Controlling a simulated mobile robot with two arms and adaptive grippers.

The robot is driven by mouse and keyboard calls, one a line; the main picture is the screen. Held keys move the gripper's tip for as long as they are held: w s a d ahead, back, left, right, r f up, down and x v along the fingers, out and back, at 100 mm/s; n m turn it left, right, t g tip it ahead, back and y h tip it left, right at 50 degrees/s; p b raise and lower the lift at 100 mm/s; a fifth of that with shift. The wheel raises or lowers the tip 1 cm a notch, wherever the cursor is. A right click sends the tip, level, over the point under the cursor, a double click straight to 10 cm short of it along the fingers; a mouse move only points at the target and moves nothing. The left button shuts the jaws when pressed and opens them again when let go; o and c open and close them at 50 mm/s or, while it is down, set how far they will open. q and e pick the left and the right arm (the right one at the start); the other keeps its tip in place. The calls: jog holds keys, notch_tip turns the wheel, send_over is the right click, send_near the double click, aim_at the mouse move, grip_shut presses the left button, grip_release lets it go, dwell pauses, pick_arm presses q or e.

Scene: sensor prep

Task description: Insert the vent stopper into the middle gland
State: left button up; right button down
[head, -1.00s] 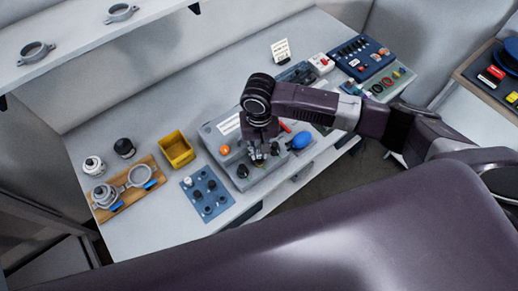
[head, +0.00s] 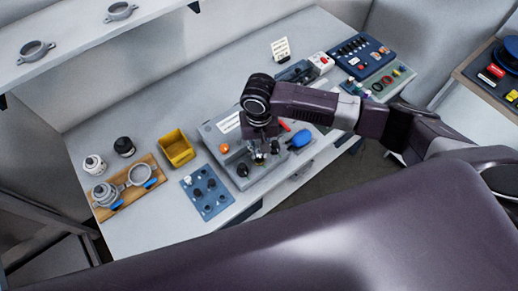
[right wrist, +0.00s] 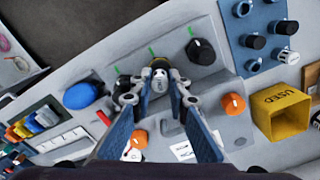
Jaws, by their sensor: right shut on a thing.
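My right gripper (head: 261,158) is over the grey gland box (head: 226,151) in the head view. In the right wrist view its two blue-padded fingers (right wrist: 158,88) are shut on a small pale-topped piece, seemingly the vent stopper (right wrist: 159,82). It is at the middle of three green-marked positions, the middle gland. A dark and yellowish ring shows just beyond it. How deep it sits cannot be told. A black cap (right wrist: 201,51) stands at one neighbouring position; the other is partly hidden behind a finger. My left gripper is not in view.
A yellow bin (head: 177,148), a blue stopper rack (head: 207,192) and a wooden board with clamps (head: 134,188) stand left.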

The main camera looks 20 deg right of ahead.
jog(key=shift+f, duration=0.75)
dwell(0.5)
jog(key=c, duration=1.8)
grip_release()
jog(key=shift+o, duration=0.2)
jog(key=shift+r, duration=0.1)
notch_tip(320, 180, up, 2)
jog(key=p, duration=0.3)
jog(key=shift+r, duration=0.2)
jog(key=shift+r+p, duration=0.5)
jog(key=shift+r, duration=1.7)
